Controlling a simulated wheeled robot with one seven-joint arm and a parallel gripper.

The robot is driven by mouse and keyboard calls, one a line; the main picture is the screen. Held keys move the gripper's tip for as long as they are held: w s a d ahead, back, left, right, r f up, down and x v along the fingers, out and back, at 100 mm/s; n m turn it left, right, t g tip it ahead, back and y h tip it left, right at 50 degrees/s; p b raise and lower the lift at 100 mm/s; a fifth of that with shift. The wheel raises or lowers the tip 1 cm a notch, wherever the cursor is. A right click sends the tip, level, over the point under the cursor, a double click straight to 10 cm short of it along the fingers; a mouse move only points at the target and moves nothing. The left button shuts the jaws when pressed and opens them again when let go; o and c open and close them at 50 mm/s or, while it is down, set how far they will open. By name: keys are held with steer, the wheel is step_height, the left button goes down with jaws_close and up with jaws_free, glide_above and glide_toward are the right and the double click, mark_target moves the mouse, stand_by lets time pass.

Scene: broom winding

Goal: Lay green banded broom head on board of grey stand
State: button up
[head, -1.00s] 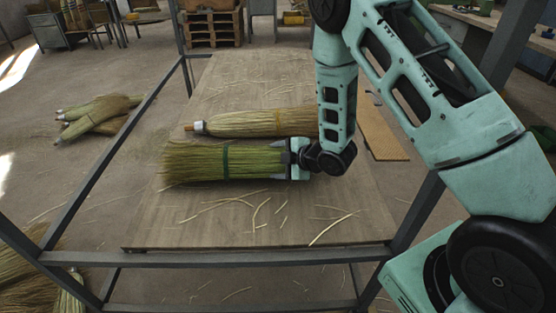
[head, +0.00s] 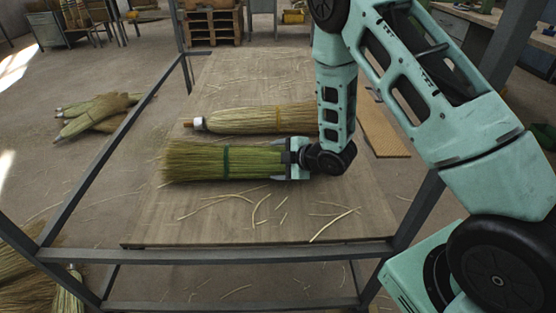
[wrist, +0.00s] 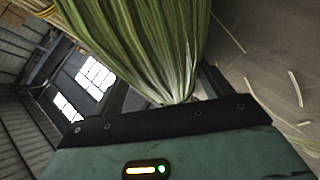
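The green banded broom head (head: 200,162) lies level over the board of the grey stand (head: 170,226), bristles to the left, a green band around its middle. It looks to be resting on the board, but its underside is hidden. My gripper (head: 287,158) is at its right end, with a finger on either side of the narrow end, and appears shut on it. In the wrist view the bristle bundle (wrist: 150,40) narrows between the fingers; the exact contact is partly hidden.
A second, paler broom head (head: 250,121) lies just behind on the board, its right end hidden by my arm. Loose straws are scattered in front. The stand's grey posts and front rail (head: 215,257) frame the board. More broom heads (head: 97,115) lie on the floor at left.

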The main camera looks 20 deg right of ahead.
steer(key=shift+o, duration=1.2)
steer(key=v, duration=1.2)
steer(key=shift+p, duration=0.45)
steer(key=s+a+r+m+g+h, duration=0.35)
steer(key=a+r+m, duration=0.2)
steer(key=a, duration=0.55)
steer(key=s+a+r+m+g+h, duration=0.1)
steer(key=s+a+r+m+g, duration=0.2)
steer(key=s, duration=0.8)
steer(key=s+a+r+m+g, duration=0.1)
steer(key=s+a+r+g, duration=0.25)
steer(key=s+r, duration=0.45)
step_height(320, 180, up, 15)
steer(key=s+p, duration=0.2)
steer(key=p, duration=1.4)
steer(key=shift+f+g+p, duration=0.25)
steer(key=shift+g+p, duration=0.05)
steer(key=shift+p, duration=0.1)
